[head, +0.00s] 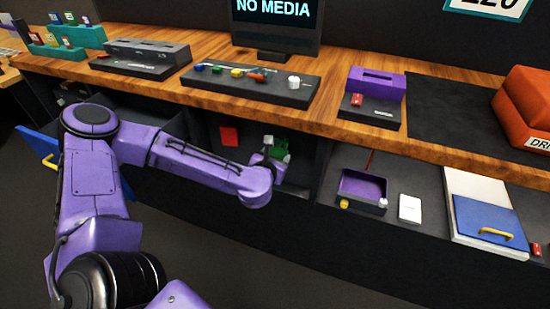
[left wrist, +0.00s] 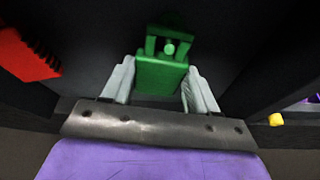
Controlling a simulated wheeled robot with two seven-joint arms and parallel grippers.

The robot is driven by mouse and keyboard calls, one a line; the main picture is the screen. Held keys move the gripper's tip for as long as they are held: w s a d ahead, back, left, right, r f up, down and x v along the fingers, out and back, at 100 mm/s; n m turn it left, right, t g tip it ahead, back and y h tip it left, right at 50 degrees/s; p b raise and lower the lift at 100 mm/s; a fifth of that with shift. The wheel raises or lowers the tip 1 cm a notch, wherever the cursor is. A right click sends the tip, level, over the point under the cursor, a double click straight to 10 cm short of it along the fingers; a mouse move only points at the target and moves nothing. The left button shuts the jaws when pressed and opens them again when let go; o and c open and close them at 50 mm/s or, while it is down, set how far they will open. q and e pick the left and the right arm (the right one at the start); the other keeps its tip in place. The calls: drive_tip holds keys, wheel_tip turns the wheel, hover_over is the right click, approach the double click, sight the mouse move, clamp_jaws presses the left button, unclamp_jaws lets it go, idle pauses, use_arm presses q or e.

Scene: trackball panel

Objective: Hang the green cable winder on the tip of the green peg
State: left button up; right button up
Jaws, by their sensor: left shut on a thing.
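The green cable winder (left wrist: 160,78) is between the two grey fingers of my left gripper (left wrist: 161,68), which is shut on it. It has a blocky near part and an open frame at its far end. A pale green round end (left wrist: 169,47), which looks like the tip of the green peg, shows in the frame's opening; I cannot tell whether it is inside or behind. In the head view my left gripper (head: 268,152) reaches into the dark bay under the desk, with the green winder (head: 281,148) partly hidden. My right gripper is not in view.
A red piece (head: 229,137) is on the bay's back wall, left of my gripper; it also shows in the left wrist view (left wrist: 25,55). The wooden desk edge (head: 300,128) overhangs the bay. A purple tray (head: 362,185) stands in the bay to the right.

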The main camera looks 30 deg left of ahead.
use_arm(q)
drive_tip(key=shift+f, duration=0.2)
drive_tip(key=o, duration=1.2)
drive_tip(key=shift+a, duration=0.1)
drive_tip(key=p+v, duration=0.6)
drive_tip(key=v, duration=0.4)
drive_tip(key=shift+s+r, duration=0.15)
drive_tip(key=shift+s, duration=0.1)
